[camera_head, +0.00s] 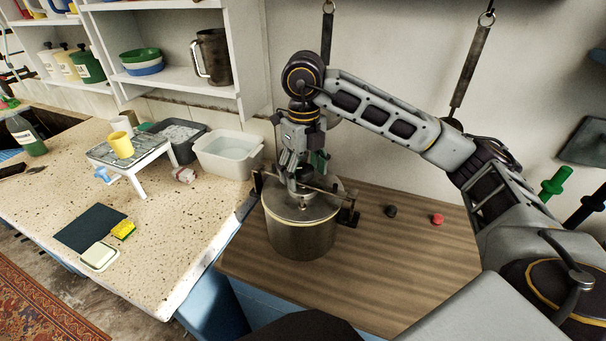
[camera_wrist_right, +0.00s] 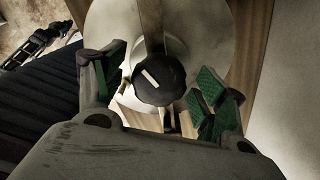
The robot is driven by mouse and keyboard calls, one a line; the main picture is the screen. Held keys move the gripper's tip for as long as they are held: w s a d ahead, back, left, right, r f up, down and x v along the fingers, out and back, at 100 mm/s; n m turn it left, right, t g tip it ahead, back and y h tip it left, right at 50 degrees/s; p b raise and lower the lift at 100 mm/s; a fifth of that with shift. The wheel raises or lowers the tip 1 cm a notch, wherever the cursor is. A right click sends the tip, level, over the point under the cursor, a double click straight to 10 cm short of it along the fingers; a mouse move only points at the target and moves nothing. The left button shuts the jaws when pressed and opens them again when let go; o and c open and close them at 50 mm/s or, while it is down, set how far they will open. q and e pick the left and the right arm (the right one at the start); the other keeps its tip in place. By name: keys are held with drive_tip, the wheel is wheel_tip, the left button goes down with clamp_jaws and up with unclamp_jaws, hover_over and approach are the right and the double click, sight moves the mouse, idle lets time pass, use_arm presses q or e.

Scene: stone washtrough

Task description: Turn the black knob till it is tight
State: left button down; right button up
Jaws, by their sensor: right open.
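The black knob (camera_wrist_right: 160,80), with a white line across its top, sits over the middle of the round pale lid (camera_wrist_right: 205,30) in the right wrist view. My right gripper (camera_wrist_right: 160,82) is open, its green-padded fingers on both sides of the knob. I see gaps between the pads and the knob. In the head view my right gripper (camera_head: 303,180) points down over the metal pot (camera_head: 300,238) and hides most of the knob. A dark jointed part at the upper left of the wrist view may be my left gripper; its jaws are unclear.
A metal bar (camera_wrist_right: 150,22) crosses the lid under the knob. A grey tub (camera_head: 228,154) stands to the left on the stone top.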

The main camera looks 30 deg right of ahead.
drive_tip(key=shift+n+b, duration=0.6)
drive_tip(key=shift+n, duration=0.8)
drive_tip(key=shift+n+b, duration=0.45)
drive_tip(key=shift+n, duration=1.05)
drive_tip(key=shift+n+b, duration=0.35)
drive_tip(key=shift+n, duration=2.15)
drive_tip(key=shift+n+b, duration=0.3)
drive_tip(key=shift+n, duration=2.3)
drive_tip(key=c, duration=0.9)
drive_tip(key=shift+o, duration=0.2)
